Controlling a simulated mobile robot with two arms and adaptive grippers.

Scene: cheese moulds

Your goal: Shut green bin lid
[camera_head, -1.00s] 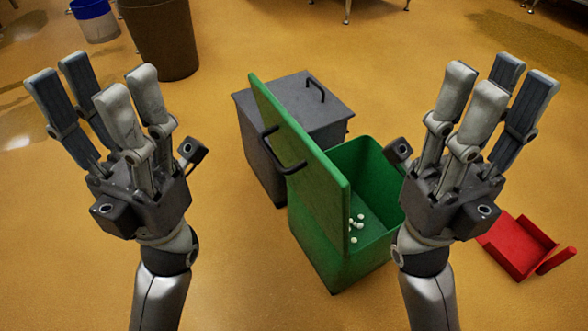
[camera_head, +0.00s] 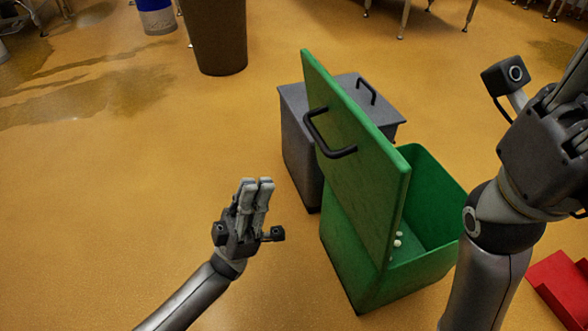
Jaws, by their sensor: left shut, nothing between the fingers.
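The green bin (camera_head: 340,262) stands on the floor right of the middle. Its green lid (camera_head: 365,170) stands open and upright along the bin's left side, with a black handle (camera_head: 330,137) on its outer face. A few small white pieces lie inside the bin. My left gripper (camera_head: 257,184) is shut and empty, left of the bin and apart from the lid. My right gripper is at the right edge, its body (camera_head: 550,150) close in front and its fingers cut off by the frame, so their state is hidden.
A grey lidded bin (camera_head: 297,150) stands just behind the green bin. A red dustpan-like piece (camera_head: 560,285) lies on the floor at the lower right. A brown bin (camera_head: 217,35) and a blue-and-white bucket (camera_head: 156,15) stand at the back. The floor at left is clear.

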